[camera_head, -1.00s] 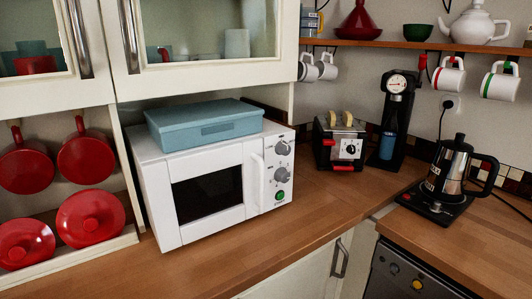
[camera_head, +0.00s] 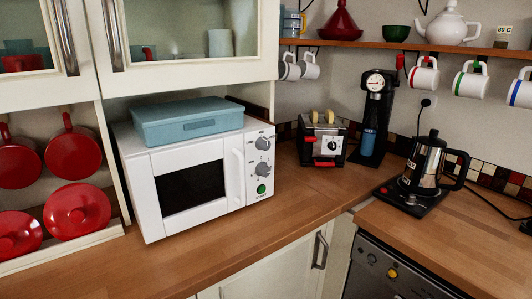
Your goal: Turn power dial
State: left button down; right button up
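A white microwave (camera_head: 146,190) stands on the wooden counter at the centre left, its door shut. Its control panel on the right side has two grey dials, an upper dial (camera_head: 263,143) and a lower dial (camera_head: 261,169), above a green button (camera_head: 261,189). Which of them is the power dial cannot be read at this size. A vertical white handle (camera_head: 238,177) is just left of the panel. A blue lidded box (camera_head: 186,123) lies on top of the microwave. Neither of my grippers is in view.
The wooden counter (camera_head: 215,237) is clear in front of the microwave. A toaster (camera_head: 322,142) with bread and a black machine with a gauge (camera_head: 374,120) stand to the right. A kettle (camera_head: 422,165) is on the right counter. Red pans (camera_head: 76,156) hang at left.

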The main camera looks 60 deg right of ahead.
aim_at(262, 144)
jog(key=k, duration=0.45)
jog(key=z, duration=0.7)
